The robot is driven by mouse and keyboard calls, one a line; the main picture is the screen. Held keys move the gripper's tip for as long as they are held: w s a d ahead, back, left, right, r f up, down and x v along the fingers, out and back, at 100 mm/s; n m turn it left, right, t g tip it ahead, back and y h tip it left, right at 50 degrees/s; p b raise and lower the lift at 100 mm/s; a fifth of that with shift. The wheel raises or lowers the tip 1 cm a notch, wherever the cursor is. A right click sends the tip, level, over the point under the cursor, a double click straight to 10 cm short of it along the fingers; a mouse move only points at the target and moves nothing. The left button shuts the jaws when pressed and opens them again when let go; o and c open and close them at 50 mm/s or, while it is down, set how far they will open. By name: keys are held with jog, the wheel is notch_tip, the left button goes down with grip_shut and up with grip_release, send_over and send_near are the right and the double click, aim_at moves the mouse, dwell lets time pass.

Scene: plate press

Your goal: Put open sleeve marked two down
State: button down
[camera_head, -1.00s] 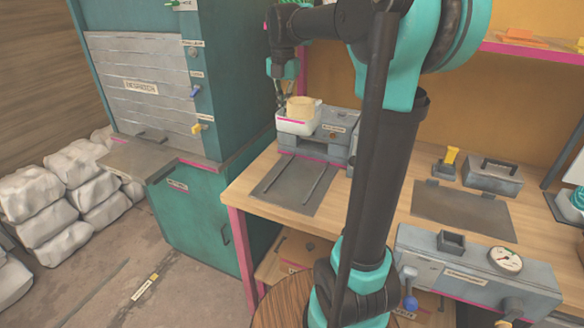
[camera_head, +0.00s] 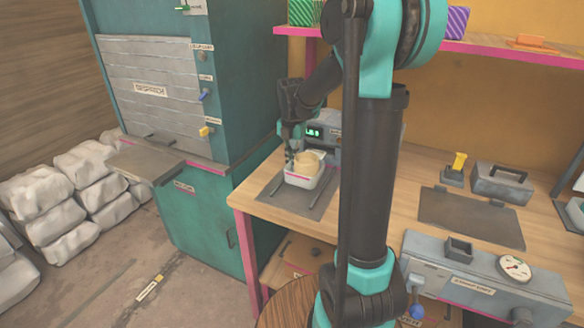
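A white open tub (camera_head: 300,181) with a tan, round-topped piece (camera_head: 308,164) in it is over the dark mat (camera_head: 278,194) near the bench's left end. I cannot tell whether the tub touches the mat. My gripper (camera_head: 290,162) points down at the tub's left rear rim and appears closed on it; the fingertips are small and partly hidden. No mark reading two is legible, and I cannot tell which piece is the sleeve.
A grey device (camera_head: 325,128) with a lit green display stands behind the tub. My arm crosses the bench's middle. A gauge box (camera_head: 480,275), a second dark mat (camera_head: 470,216) and a handled grey box (camera_head: 502,181) stand right. A teal cabinet (camera_head: 203,215) is left.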

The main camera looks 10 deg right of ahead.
jog(key=shift+f, duration=1.1)
jog(key=c, duration=2)
grip_release()
jog(key=shift+f, duration=0.1)
notch_tip(320, 180, up, 12)
jog(key=shift+r, duration=0.15)
